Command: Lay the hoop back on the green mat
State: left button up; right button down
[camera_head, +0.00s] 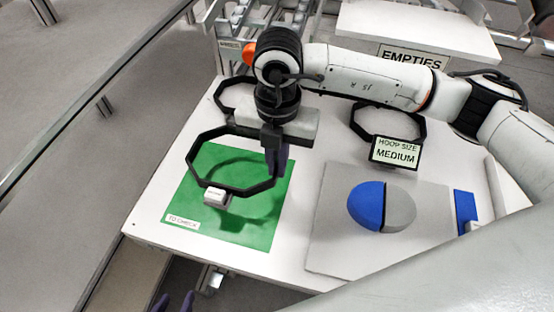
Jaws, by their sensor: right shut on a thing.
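The hoop (246,190) is a black many-sided ring with a small white tag (215,197) on its near side. My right gripper (277,160), with purple fingers, is shut on the hoop's right side. The hoop hangs over the green mat (254,228), and its shadow falls on the mat, so it looks raised above it. The mat has a "TO CHECK" label (182,222) at its near left corner. My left gripper (174,302) shows only its purple fingertips at the bottom edge; they are apart, with nothing seen between them.
A second black hoop (222,92) lies behind my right gripper, partly hidden. A third (416,118) lies behind the "HOOP SIZE MEDIUM" sign (396,152). A blue and grey shell (367,205) rests on a grey board (330,238) right of the mat. A white "EMPTIES" surface (415,25) stands behind.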

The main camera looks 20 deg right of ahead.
jog(key=shift+f+b, duration=1.75)
jog(key=shift+f, duration=1.3)
jog(key=shift+f+b, duration=0.45)
jog(key=shift+f, duration=0.1)
jog(key=c, duration=1.8)
grip_release()
jog(key=shift+c, duration=0.2)
notch_tip(320, 180, up, 10)
jog(key=shift+r, duration=0.2)
